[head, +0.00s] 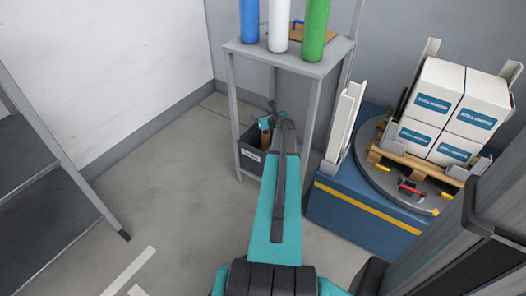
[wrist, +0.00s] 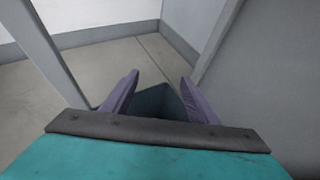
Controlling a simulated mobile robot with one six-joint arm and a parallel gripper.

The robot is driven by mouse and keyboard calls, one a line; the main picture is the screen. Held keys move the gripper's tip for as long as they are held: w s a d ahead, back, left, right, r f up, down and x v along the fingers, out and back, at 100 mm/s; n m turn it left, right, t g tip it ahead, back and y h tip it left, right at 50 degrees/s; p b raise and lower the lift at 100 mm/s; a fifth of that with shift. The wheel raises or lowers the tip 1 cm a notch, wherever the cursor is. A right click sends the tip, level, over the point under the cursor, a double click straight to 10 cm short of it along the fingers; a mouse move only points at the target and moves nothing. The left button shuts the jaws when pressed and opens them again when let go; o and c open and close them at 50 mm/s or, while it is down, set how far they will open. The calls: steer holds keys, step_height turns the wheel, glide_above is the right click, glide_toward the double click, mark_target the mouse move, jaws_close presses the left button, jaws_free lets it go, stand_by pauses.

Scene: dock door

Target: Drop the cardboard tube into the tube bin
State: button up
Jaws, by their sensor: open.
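The tube bin (head: 251,161) is a dark blue-grey box with a white label, standing on the floor under the tall grey stand. A small brown piece, apparently the cardboard tube (head: 264,131), shows at the bin's opening just below my wrist, partly hidden. I cannot tell how deep it sits. My gripper is above the bin; its fingertips are hard to make out in the head view. In the wrist view my gripper (wrist: 160,78) is open, its two purple-grey fingers apart with nothing between them. The bin (wrist: 157,100) shows beyond and between the fingers; no tube shows there.
The grey stand (head: 290,62) holds blue, white and green rolls and a brown board; its legs are close around my arm. A blue platform (head: 345,222) with a turntable and pallet of white boxes (head: 446,108) is at right. Dark shelving is at left. Floor at centre-left is clear.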

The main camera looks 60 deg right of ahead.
steer(key=p+v, duration=0.3)
steer(key=v, duration=1)
steer(key=shift+s+a+r, duration=0.15)
steer(key=shift+s+a, duration=0.05)
steer(key=shift+s, duration=0.1)
stand_by(0.9)
